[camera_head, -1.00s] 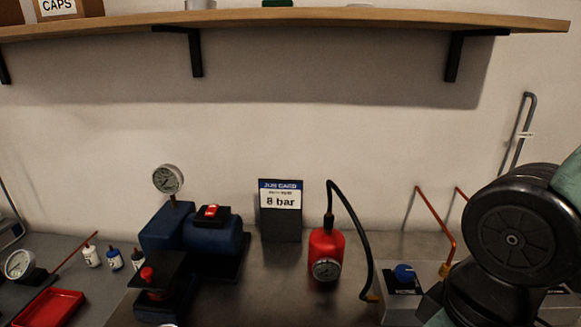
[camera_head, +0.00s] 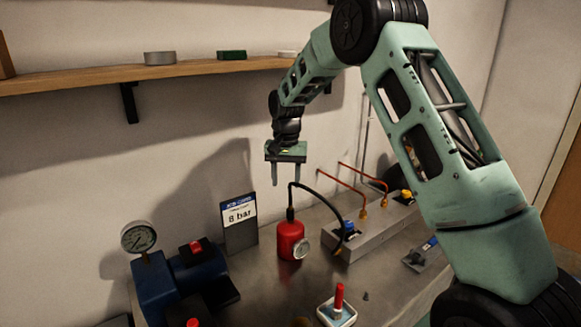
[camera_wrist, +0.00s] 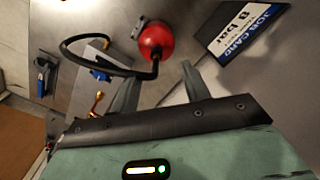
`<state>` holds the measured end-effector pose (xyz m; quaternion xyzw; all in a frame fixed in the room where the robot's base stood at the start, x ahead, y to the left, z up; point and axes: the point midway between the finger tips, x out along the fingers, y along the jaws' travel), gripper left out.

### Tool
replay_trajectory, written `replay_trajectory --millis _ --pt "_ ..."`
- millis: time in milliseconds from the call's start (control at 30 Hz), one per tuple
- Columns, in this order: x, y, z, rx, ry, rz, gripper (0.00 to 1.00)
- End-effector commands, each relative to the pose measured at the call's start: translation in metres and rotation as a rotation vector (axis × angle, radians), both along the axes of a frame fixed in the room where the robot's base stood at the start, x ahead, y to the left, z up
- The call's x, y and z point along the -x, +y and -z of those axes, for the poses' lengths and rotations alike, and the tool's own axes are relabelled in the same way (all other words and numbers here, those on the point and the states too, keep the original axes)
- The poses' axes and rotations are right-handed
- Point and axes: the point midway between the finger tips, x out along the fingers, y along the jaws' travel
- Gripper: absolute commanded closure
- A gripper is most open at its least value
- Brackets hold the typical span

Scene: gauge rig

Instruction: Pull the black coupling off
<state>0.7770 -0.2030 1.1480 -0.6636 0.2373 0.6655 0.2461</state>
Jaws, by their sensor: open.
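The black coupling (camera_head: 290,214) stands upright on top of a small red cylinder (camera_head: 290,241). A black hose (camera_head: 324,204) rises from it and arches over to the right. My gripper (camera_head: 286,182) points down, open and empty, with its fingertips above the coupling and seemingly apart from it. In the wrist view my gripper (camera_wrist: 158,84) has its fingers spread on either side of the coupling (camera_wrist: 155,66), which shows small in front of the red cylinder (camera_wrist: 156,42). A round gauge (camera_head: 301,249) is on the cylinder's side.
A job card (camera_head: 239,213) reading 8 bar stands left of the cylinder. A blue pump (camera_head: 190,272) with a gauge is further left. A grey block (camera_head: 365,229) with a blue knob and copper pipes is to the right. A small tray (camera_head: 337,313) holds a red-handled item in front.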

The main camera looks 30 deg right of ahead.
Motion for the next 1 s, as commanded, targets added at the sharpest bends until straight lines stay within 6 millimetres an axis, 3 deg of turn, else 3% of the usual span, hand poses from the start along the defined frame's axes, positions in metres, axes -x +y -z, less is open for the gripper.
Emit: replay_trajectory --millis 33,167,367,700,1000 --pt "-0.004 -0.012 -0.001 0.006 0.002 0.026 0.53" --pt "-0.007 -0.024 0.004 0.014 0.004 0.057 0.53" --pt "-0.006 -0.024 0.027 0.013 0.007 0.057 0.53" --pt "-0.006 -0.023 0.089 0.012 0.008 0.053 0.53" --pt "-0.007 -0.023 0.118 0.013 0.002 0.055 0.53"
